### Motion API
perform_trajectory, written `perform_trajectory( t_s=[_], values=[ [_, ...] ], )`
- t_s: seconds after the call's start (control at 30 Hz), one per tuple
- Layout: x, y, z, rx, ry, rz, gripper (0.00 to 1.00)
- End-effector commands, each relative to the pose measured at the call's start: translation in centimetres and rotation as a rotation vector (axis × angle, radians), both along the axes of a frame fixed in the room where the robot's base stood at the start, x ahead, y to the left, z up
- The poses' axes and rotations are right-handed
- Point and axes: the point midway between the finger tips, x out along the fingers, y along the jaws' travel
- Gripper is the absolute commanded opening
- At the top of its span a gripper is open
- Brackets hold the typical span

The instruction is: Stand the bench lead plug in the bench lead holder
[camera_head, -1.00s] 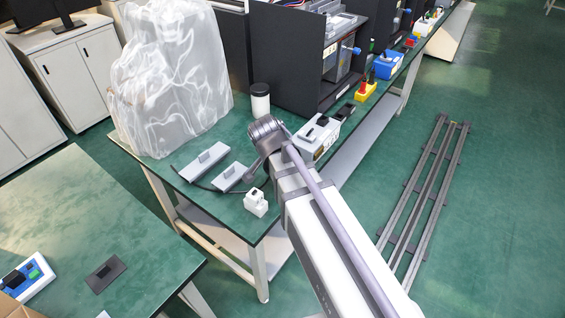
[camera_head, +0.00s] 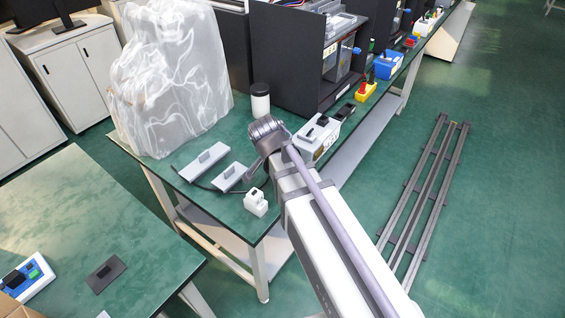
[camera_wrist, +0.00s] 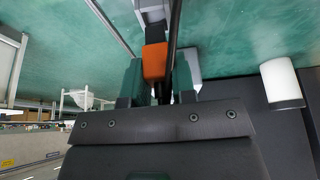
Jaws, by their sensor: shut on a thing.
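My gripper (camera_wrist: 158,84) is shut on the orange bench lead plug (camera_wrist: 154,61), with a dark cable running beside it in the wrist view. In the head view my arm hides the plug and most of the jaws, near the bench's front edge. A small white block (camera_head: 256,204) with a dark top opening stands on the green bench just below my wrist in the picture; it may be the bench lead holder, but I cannot be sure. In the wrist view a pale block with a dark part (camera_wrist: 153,12) lies beyond the plug. Whether the plug touches anything is unclear.
Two grey plates with handles (camera_head: 203,160) lie left of my wrist, with a black cable (camera_head: 200,184) by them. A white jar with a dark lid (camera_head: 260,100) stands behind. A grey box (camera_head: 318,138) is at right. A translucent cover (camera_head: 172,80) fills the back left.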

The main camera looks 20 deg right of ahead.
Motion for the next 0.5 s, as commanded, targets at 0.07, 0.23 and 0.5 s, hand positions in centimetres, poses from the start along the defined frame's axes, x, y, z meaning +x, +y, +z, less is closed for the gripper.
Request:
perform_trajectory(
  t_s=[0.07,0.23,0.5],
  values=[
    [0.0,0.0,0.0,0.000,0.000,0.000,0.00],
    [0.0,0.0,0.0,0.000,0.000,0.000,0.00],
    [0.0,0.0,1.1,0.000,0.000,0.000,0.00]
  ],
)
